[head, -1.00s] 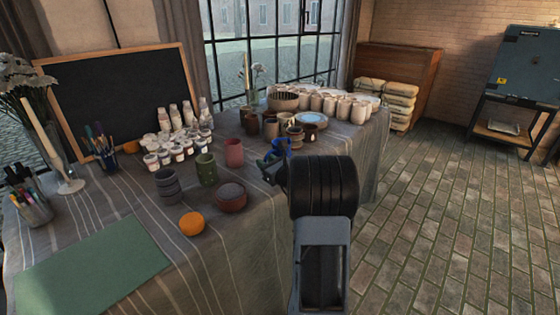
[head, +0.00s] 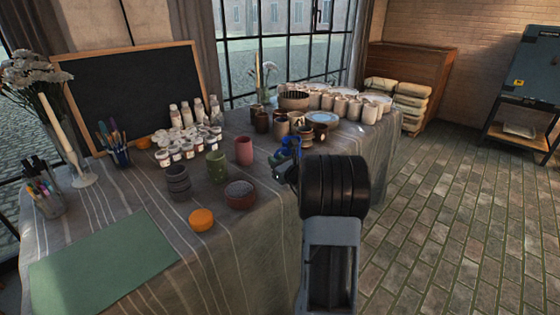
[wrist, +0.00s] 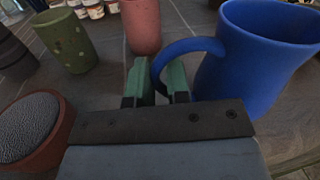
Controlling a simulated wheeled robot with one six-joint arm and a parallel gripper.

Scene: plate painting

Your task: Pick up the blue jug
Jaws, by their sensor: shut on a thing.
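The blue jug (head: 291,146) is near the right edge of the cloth-covered table, partly hidden behind my arm in the head view. In the wrist view the jug (wrist: 248,60) fills the right side, upright, with its handle to the left. My gripper (wrist: 157,78) is shut on the handle, with the green fingers on either side of it. In the head view my gripper (head: 283,168) is small and dark beside the jug. I cannot tell whether the jug's base touches the table.
A pink cup (head: 244,151), a green cup (head: 216,166), a dark ribbed cup (head: 178,182) and a red-brown bowl (head: 240,195) stand to the left. Brown cups (head: 281,128) and a blue-white plate (head: 321,117) are behind. The floor (head: 460,200) at right is clear.

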